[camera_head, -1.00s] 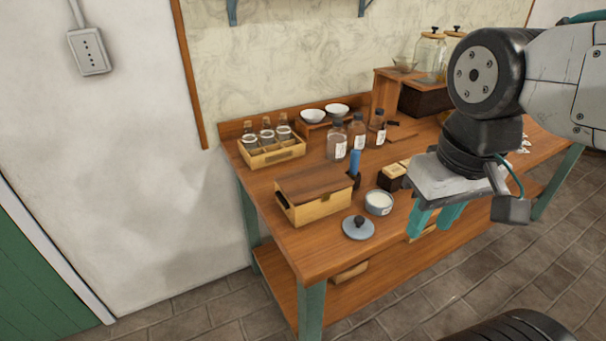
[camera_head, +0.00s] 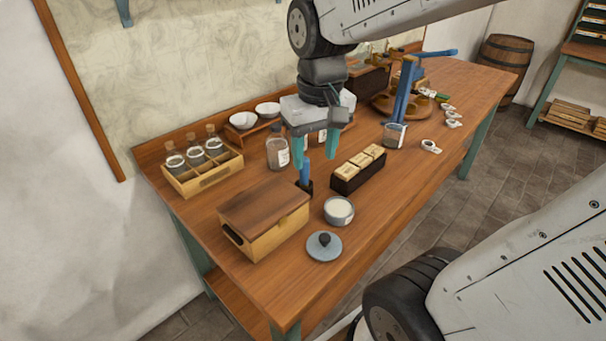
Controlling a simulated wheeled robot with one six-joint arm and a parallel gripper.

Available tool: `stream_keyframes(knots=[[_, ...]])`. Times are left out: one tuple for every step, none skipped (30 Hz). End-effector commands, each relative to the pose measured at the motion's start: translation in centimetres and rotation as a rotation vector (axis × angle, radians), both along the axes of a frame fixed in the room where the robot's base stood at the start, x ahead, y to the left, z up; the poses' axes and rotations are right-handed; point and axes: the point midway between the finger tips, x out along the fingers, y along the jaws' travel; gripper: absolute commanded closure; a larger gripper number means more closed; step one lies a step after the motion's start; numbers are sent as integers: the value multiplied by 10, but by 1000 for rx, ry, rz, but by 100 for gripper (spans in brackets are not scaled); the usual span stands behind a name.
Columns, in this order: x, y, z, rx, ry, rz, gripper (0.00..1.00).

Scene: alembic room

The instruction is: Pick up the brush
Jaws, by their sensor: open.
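What looks like the brush (camera_head: 304,170) stands upright beside the wooden box, its blue handle up and its lower end dark. I cannot make out bristles. My gripper (camera_head: 314,158) points down over the workbench (camera_head: 365,235) with its two teal fingers apart and nothing between them.
A lidded wooden box (camera_head: 264,217) is left of the brush. A grey tin (camera_head: 338,211) and a round lid (camera_head: 324,247) lie in front. A dark tray with blocks (camera_head: 343,184) is to the right. Glass bottles (camera_head: 277,154) stand behind, and a blue-handled stand (camera_head: 403,90) is farther right.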

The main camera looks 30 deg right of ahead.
Motion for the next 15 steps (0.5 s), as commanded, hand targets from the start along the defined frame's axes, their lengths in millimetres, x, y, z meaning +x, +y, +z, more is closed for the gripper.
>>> stream_keyframes(knots=[[21,-8,-10,3,19,-22,50],[32,-13,-14,4,25,-34,50],[47,-19,-21,6,30,-49,50],[57,-25,-27,7,36,-61,50],[67,-30,-33,9,38,-73,50],[78,-36,-41,10,45,-86,50],[86,-41,-47,11,47,-97,50],[93,-46,-52,12,51,-106,50],[101,-51,-59,13,54,-117,50],[107,-55,-64,14,56,-124,50],[111,-59,-68,15,58,-131,50],[116,-62,-73,16,61,-138,50],[119,-65,-75,17,61,-142,50],[122,-67,-78,17,62,-146,50],[124,-69,-81,18,63,-149,50]])
